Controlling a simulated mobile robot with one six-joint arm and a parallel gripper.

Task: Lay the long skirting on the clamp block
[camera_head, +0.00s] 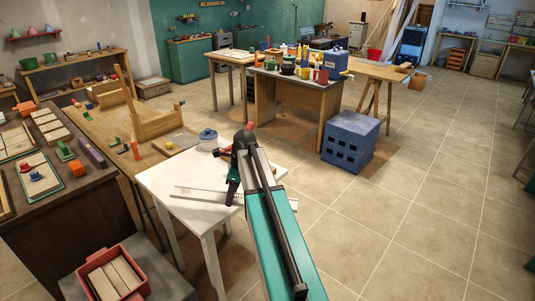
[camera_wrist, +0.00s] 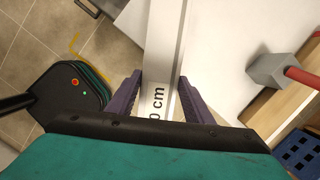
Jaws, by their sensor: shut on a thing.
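The long skirting (camera_wrist: 163,60) is a white strip with a grey edge and black lettering ending in "0 cm". In the wrist view it runs up from between the purple fingers of my gripper (camera_wrist: 160,90), which is shut on it. In the head view a pale strip (camera_head: 200,193) lies low over the white table, running beneath my gripper (camera_head: 232,190). A grey block with a red handle (camera_wrist: 270,70), seemingly the clamp block, stands right of the skirting in the wrist view, apart from it. I cannot make out this block in the head view, where my arm covers part of the table.
A red crate (camera_head: 110,271) with pale pieces stands front left. A blue crate (camera_head: 351,140) is on the floor; the floor to the right is clear.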

